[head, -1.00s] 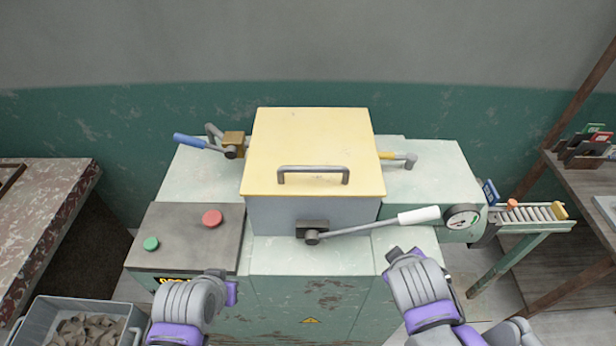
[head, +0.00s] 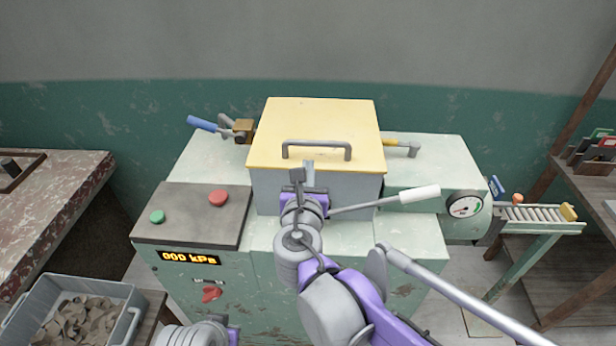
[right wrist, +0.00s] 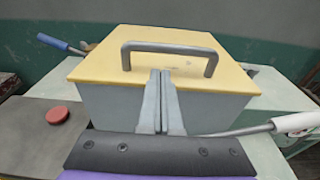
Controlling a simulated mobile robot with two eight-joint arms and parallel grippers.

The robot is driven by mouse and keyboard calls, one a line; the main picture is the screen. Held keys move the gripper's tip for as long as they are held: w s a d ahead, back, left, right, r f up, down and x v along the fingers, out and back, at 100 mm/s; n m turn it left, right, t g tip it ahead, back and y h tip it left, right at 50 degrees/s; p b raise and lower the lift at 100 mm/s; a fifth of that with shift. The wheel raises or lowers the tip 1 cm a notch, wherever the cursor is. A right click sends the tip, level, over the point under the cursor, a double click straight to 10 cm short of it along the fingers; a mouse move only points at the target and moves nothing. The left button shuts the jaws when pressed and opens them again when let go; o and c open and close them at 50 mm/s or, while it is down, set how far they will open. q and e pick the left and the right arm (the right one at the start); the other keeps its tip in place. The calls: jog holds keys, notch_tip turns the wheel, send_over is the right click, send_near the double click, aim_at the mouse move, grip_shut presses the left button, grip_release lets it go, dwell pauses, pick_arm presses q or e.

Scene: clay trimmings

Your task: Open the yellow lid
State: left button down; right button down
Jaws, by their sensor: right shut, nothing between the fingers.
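The yellow lid (head: 318,117) lies closed on the grey box of the green machine; it also shows in the right wrist view (right wrist: 110,65). A grey bar handle (head: 317,144) stands near its front edge, and in the right wrist view the handle (right wrist: 170,48) spans above the fingertips. My right gripper (head: 309,168) is shut and empty, just in front of the lid's front edge and below the handle. Its fingers (right wrist: 160,75) stand side by side in the right wrist view. Of my left arm, only a grey and purple part shows at the bottom; its fingers are hidden.
A white-handled lever (head: 418,194) sticks out right from the box front, beside my right gripper. A blue-handled lever (head: 202,124) is behind left. Red (head: 218,198) and green (head: 157,216) buttons sit on the left panel. A grey bin (head: 128,312) of clay trimmings stands lower left.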

aim_at(310, 156)
jog(key=w, duration=0.5)
jog(key=shift+w+f, duration=0.2)
jog(key=shift+f, duration=0.2)
pick_arm(q)
jog(key=shift+r, duration=0.15)
